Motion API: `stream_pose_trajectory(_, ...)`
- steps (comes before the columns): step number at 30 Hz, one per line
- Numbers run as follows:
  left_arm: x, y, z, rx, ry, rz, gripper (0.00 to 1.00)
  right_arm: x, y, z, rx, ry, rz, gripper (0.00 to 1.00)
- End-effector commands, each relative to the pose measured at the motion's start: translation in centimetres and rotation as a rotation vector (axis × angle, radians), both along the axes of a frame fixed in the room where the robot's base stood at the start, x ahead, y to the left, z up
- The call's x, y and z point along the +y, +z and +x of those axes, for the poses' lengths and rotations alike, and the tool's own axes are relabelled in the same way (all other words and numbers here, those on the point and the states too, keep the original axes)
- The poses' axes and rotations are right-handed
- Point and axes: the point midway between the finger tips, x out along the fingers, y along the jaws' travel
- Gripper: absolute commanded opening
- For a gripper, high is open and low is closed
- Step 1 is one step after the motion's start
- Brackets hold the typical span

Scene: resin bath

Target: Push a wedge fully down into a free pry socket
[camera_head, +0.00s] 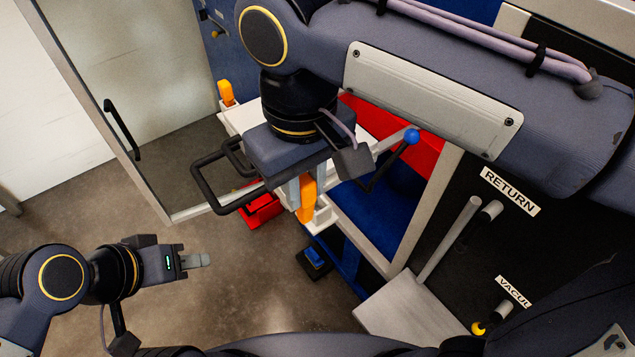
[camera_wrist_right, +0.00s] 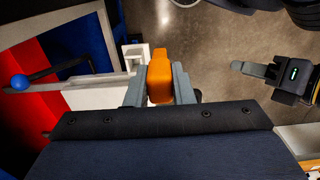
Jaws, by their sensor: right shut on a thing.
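My right gripper (camera_head: 304,198) is shut on an orange wedge (camera_head: 308,205), above the near left corner of the white frame. In the right wrist view the wedge (camera_wrist_right: 160,78) stands between the two grey fingers. A white square fitting with an opening (camera_wrist_right: 136,54), possibly a pry socket, shows just beside it. The wedge and fingers hide what lies beneath, so I cannot tell whether the wedge touches a socket. A second orange wedge (camera_head: 226,93) stands upright at the frame's far left corner. My left gripper (camera_head: 197,261) is away over the floor; its finger opening is unclear.
A blue-knobbed lever (camera_head: 411,136) sits right of my right gripper. The frame encloses a blue and red basin (camera_head: 375,205). A red bin (camera_head: 262,210) and a blue pedal (camera_head: 315,257) are low down. Labelled pipes stand at right.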

Motion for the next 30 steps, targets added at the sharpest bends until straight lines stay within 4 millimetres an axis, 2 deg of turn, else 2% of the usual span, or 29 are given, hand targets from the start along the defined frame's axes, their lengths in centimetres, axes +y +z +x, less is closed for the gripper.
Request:
stream_pose_trajectory(1, 0.0, 0.4, 0.0, 0.0, 0.0, 0.0, 0.36, -0.4, -0.4, 1.4, 0.003, -0.007, -0.003, 0.0)
stream_pose_trajectory(3, 0.0, 0.6, 0.0, 0.0, 0.0, 0.0, 0.36, -0.7, -1.4, 2.9, 0.003, -0.005, -0.005, 0.0)
stream_pose_trajectory(9, 0.0, 0.7, 0.0, 0.001, 0.0, 0.0, 0.36, -1.2, -4.4, 5.1, 0.002, -0.002, -0.003, 0.0)
stream_pose_trajectory(16, 0.0, 0.9, 0.0, 0.001, 0.0, 0.0, 0.36, -1.4, -6.0, 6.4, 0.001, -0.002, -0.002, 0.0)
stream_pose_trajectory(19, 0.0, 1.0, 0.0, 0.001, 0.0, 0.0, 0.36, -1.7, -7.6, 7.3, 0.004, -0.002, -0.005, 0.0)
stream_pose_trajectory(24, 0.0, 0.9, 0.0, 0.001, 0.0, 0.0, 0.36, -1.6, -9.8, 7.2, 0.001, 0.0, -0.002, 0.0)
stream_pose_trajectory(30, 0.0, 0.9, 0.0, 0.001, 0.0, 0.0, 0.36, -1.6, -10.0, 7.2, 0.0, -0.001, 0.0, 0.0)
